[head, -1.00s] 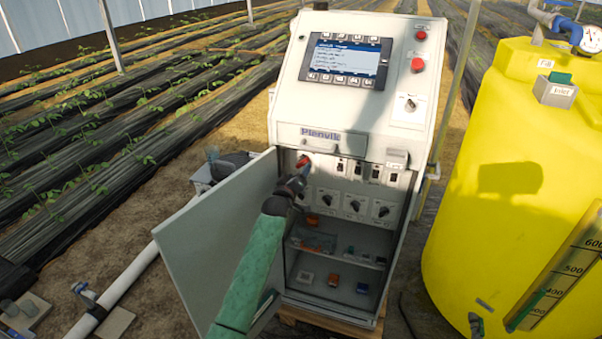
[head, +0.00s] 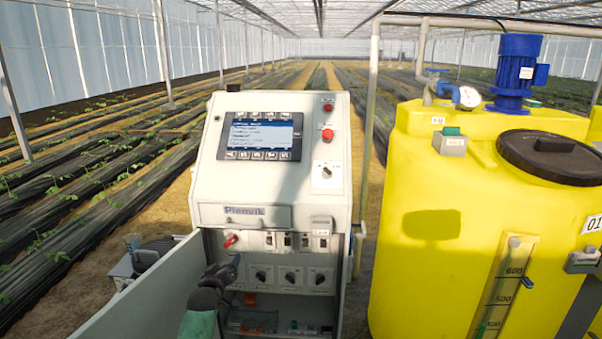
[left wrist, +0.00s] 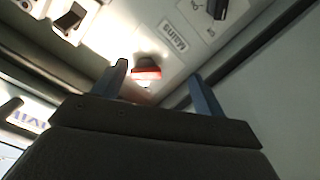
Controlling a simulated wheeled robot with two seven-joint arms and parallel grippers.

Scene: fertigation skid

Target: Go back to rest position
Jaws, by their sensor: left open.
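My left gripper (head: 222,272) is in front of the open lower compartment of the grey control cabinet (head: 205,172), below and left of the red switch handle (head: 231,241). In the left wrist view its two fingers (left wrist: 160,82) stand apart with nothing between them. The red handle (left wrist: 147,72) shows beyond the fingers, apart from them, by a label reading "Mains". My right gripper is not in view.
The cabinet door (head: 150,295) stands open to the left of my left arm. A yellow tank (head: 425,240) with a blue motor (head: 517,75) stands close on the right. Crop rows (head: 80,185) run behind on the left.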

